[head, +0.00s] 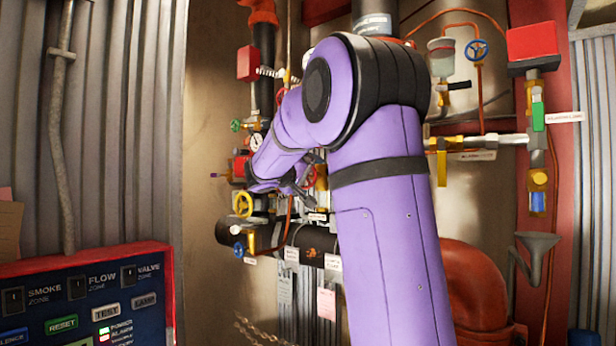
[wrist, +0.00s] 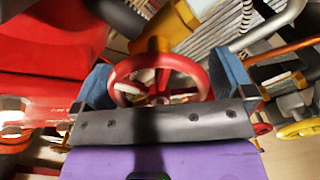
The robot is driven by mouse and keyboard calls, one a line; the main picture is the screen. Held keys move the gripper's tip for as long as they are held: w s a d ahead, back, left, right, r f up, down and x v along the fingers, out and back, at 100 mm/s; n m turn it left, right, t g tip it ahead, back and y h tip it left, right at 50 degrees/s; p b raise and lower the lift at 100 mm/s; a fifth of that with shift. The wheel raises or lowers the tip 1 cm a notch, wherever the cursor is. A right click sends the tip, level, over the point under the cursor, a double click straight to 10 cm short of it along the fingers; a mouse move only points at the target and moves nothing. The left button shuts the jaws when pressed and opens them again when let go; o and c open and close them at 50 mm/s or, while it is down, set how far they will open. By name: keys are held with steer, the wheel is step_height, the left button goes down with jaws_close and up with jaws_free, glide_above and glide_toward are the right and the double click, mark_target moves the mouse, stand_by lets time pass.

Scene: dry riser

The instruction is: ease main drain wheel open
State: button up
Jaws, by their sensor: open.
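A red handwheel (wrist: 190,68) fills the middle of the wrist view, with an orange-yellow valve stem behind it. My gripper (wrist: 163,82) is open, with one blue-padded finger on each side of the wheel's rim. I cannot tell whether either pad touches the rim. In the head view my gripper (head: 303,180) is at the valve cluster, partly hidden by my purple arm. A bit of red rim (head: 311,176) shows beside it there. The tags are too small to read, so I cannot confirm which wheel is the main drain.
A yellow wheel (head: 243,204), a blue wheel (head: 239,250) and a green wheel (head: 235,125) sit left of my gripper. A pressure gauge (head: 256,141) is just above. A black pipe (head: 300,240) runs below. An alarm panel (head: 80,300) stands at lower left.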

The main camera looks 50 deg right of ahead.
steer(key=shift+d, duration=0.1)
steer(key=c, duration=0.8)
steer(key=shift+n, duration=0.3)
steer(key=shift+f+n, duration=0.2)
steer(key=shift+n, duration=3.8)
steer(key=shift+w, duration=0.1)
steer(key=o, duration=0.8)
